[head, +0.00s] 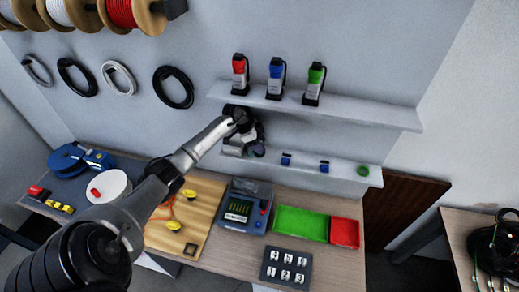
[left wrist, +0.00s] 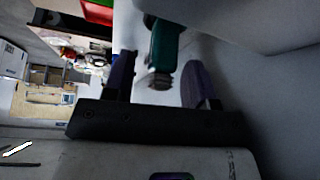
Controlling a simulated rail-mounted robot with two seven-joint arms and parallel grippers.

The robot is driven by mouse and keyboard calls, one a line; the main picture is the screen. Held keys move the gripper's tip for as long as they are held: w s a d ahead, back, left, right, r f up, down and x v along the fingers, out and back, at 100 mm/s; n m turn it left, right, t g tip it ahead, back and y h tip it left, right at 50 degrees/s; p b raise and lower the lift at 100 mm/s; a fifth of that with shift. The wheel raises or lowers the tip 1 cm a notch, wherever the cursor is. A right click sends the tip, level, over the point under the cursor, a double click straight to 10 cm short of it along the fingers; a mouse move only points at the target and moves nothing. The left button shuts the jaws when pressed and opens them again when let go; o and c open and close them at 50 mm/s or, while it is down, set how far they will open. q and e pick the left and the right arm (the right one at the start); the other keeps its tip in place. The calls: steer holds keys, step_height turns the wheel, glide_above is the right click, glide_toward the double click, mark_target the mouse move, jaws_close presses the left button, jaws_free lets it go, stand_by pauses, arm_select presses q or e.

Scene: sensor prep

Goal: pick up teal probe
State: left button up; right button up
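The teal probe (left wrist: 166,45) shows in the left wrist view, with a dark teal body and a grey ribbed end toward the palm. My left gripper (left wrist: 160,68) is open, its two dark fingers on either side of the probe's near end with gaps visible at both sides. In the head view my left gripper (head: 252,147) is at the left end of the lower wall shelf (head: 342,170), below the upper shelf. The probe cannot be made out there, hidden by the gripper and arm. My right gripper is not in view.
The upper shelf (head: 380,113) holds red (head: 240,73), blue (head: 276,78) and green (head: 315,84) devices just above the gripper. Small blue items (head: 323,167) and a green ring (head: 363,171) are on the lower shelf. A bench with a green tray (head: 301,223) is below.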

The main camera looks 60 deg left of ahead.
arm_select(q)
jaws_close()
steer(key=shift+r, duration=0.1)
stand_by(0.3)
